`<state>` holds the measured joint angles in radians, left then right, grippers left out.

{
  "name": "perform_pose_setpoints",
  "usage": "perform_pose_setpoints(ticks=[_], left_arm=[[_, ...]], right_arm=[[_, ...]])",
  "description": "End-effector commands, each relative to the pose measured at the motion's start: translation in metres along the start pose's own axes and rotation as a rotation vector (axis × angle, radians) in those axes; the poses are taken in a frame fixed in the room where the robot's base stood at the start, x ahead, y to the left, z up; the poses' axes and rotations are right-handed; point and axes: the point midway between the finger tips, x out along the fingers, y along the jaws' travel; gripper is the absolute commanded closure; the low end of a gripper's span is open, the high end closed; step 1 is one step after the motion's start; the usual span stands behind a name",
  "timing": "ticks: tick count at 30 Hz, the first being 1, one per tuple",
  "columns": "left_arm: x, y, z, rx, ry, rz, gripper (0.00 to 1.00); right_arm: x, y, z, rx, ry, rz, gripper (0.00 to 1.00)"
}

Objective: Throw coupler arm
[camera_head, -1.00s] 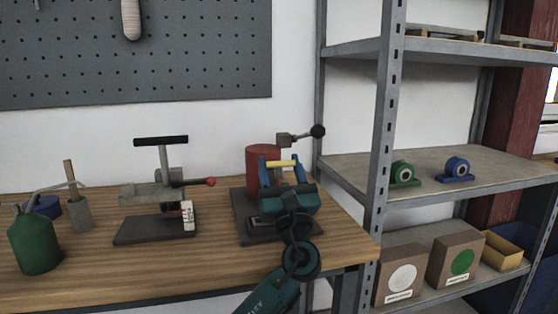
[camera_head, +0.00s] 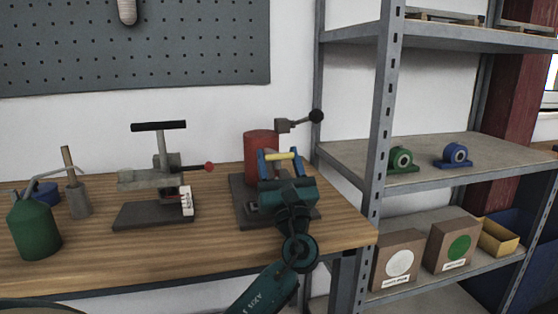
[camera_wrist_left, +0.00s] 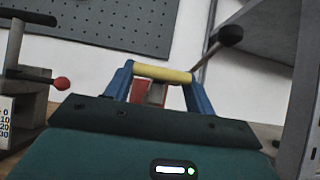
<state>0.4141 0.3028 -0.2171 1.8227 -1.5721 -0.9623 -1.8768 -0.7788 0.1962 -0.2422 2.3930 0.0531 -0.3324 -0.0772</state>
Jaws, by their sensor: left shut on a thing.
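My left gripper (camera_head: 280,157) has blue fingers shut on a yellow bar (camera_head: 281,156), in front of a red cylinder (camera_head: 261,146) on a dark base plate (camera_head: 244,207) at the bench's right end. A lever with a black ball knob (camera_head: 316,116) rises above the cylinder. In the left wrist view, the yellow bar (camera_wrist_left: 162,73) lies crosswise between the two blue fingers. The gripper body hides what is below the bar, so I cannot tell how it joins the fixture or whether it is the coupler arm. My right gripper is not in view.
Left on the wooden bench (camera_head: 180,243) stand a press (camera_head: 160,180) with a red-knobbed lever, a green can (camera_head: 35,230) and a grey post (camera_head: 76,200). A metal shelf (camera_head: 385,110) with bearings and boxes stands close at the right.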

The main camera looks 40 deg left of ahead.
Motion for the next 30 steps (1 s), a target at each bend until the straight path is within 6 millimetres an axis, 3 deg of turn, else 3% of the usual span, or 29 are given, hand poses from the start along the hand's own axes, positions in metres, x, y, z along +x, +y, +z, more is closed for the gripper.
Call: perform_pose_setpoints(ticks=[1,25,26,30], left_arm=[[-0.0016,0.0,-0.0067,0.005,0.015,0.0,0.87],[-0.0011,0.0006,-0.0065,0.007,0.014,0.001,0.87],[-0.001,0.0006,-0.0065,0.007,0.014,0.001,0.45],[-0.0008,0.0005,-0.0048,0.005,0.01,0.001,0.33]], right_arm=[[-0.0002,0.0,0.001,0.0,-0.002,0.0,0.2],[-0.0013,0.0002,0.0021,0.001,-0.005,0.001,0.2],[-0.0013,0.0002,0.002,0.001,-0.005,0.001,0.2],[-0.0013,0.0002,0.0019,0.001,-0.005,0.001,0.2]])
